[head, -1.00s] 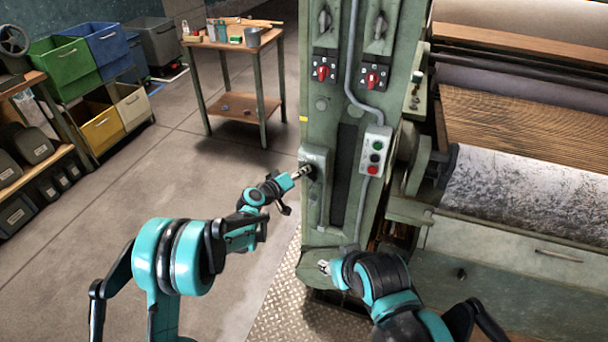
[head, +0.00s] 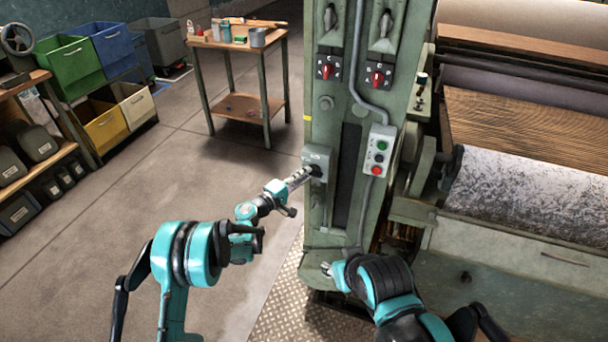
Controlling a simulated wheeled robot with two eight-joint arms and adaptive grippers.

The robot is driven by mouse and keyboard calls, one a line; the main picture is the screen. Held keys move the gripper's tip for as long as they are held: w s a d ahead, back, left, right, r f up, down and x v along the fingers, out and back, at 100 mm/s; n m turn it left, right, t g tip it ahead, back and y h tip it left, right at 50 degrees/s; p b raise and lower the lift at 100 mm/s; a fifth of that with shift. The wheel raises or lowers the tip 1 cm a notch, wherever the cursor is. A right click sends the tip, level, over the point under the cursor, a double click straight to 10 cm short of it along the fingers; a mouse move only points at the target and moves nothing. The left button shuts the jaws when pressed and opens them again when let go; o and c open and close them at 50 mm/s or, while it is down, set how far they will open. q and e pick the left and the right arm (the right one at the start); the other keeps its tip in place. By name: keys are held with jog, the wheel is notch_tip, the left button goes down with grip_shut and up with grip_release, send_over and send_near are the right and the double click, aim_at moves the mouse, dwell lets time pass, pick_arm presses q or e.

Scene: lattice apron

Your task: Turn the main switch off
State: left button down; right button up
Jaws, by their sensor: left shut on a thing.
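A grey switch box (head: 317,157) with a dark knob is mounted low on the left side of the green machine column (head: 333,125); I take it as the main switch. My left gripper (head: 311,173) reaches it from the left and is shut on its knob. The fingers hide most of the knob, so its angle cannot be read. My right gripper (head: 327,268) is low at the column's foot, apart from the switch; its fingers are too small to tell open from shut.
Two red rotary switches (head: 327,70) (head: 377,76) sit higher on the column. A push-button box (head: 378,151) with a conduit is to the right. The machine's rollers (head: 520,185) fill the right side.

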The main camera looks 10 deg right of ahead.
dwell(0.4)
pick_arm(q)
jog(key=c, duration=1.6)
grip_release()
jog(key=shift+d+f, duration=0.1)
jog(key=v, duration=1.2)
jog(key=shift+s+f, duration=0.1)
jog(key=shift+f, duration=0.05)
